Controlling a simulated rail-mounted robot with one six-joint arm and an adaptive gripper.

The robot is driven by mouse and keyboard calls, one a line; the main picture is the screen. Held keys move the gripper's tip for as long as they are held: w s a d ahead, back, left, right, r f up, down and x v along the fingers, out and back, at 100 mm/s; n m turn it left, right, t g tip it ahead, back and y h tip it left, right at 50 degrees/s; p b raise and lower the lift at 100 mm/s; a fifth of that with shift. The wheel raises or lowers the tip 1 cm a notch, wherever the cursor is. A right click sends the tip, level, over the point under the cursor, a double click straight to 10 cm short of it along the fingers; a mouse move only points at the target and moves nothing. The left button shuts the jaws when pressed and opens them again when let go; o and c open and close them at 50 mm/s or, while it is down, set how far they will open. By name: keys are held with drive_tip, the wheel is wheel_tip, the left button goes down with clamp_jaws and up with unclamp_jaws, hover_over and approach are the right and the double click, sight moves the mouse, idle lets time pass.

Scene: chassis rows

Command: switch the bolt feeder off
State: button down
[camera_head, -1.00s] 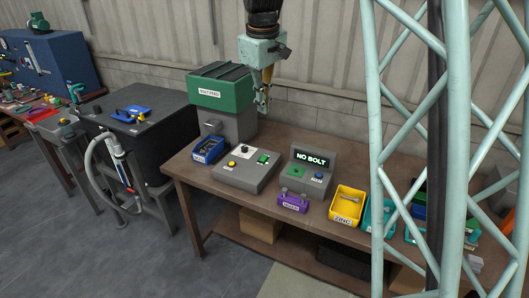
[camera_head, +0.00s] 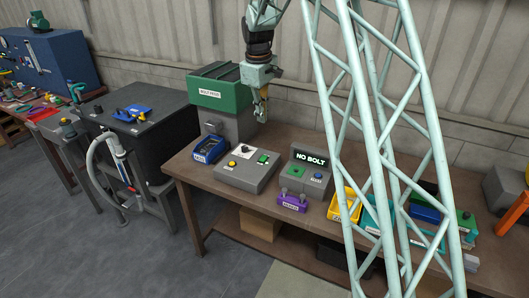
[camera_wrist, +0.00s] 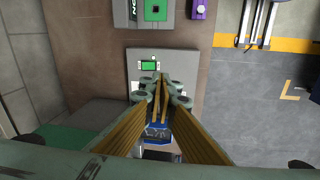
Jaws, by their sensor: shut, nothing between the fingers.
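The bolt feeder (camera_head: 222,92) is a grey machine with a green top, standing at the back left of the workbench. In front of it lies a grey control box (camera_head: 232,179) with a yellow knob (camera_head: 232,164), a green button (camera_head: 263,159) and a white label between. My gripper (camera_head: 261,117) points down in the air beside the feeder, above and behind the control box, touching neither. In the wrist view my fingers (camera_wrist: 160,82) are shut and empty over the box; its green button (camera_wrist: 148,65) shows past them, while the yellow knob is hidden.
A blue bin (camera_head: 209,150) stands left of the control box. Right of it are a grey tester with a NO BOLT display (camera_head: 311,158), a purple holder (camera_head: 292,203) and a yellow bin (camera_head: 342,214). My lattice structure crosses the view at right.

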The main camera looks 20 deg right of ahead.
drive_tip(key=n+p, duration=0.1)
hover_over(264, 157)
drive_tip(key=s+a, duration=0.1)
wheel_tip(264, 157, down, 10)
drive_tip(key=f, duration=0.1)
drive_tip(key=shift+r, duration=0.2)
drive_tip(key=shift+f, duration=0.15)
drive_tip(key=shift+w+d+f+p, duration=0.15)
drive_tip(key=shift+d+f+p, duration=0.05)
drive_tip(key=shift+f, duration=2.05)
drive_tip(key=shift+w+d+f+p, duration=0.2)
drive_tip(key=shift+d+f+p, duration=0.05)
drive_tip(key=shift+f, duration=2)
drive_tip(key=shift+w+d+f+p, duration=0.15)
drive_tip(key=shift+d+f+p, duration=0.05)
drive_tip(key=shift+f, duration=2.05)
drive_tip(key=shift+a+f+g, duration=0.15)
drive_tip(key=shift+g, duration=0.15)
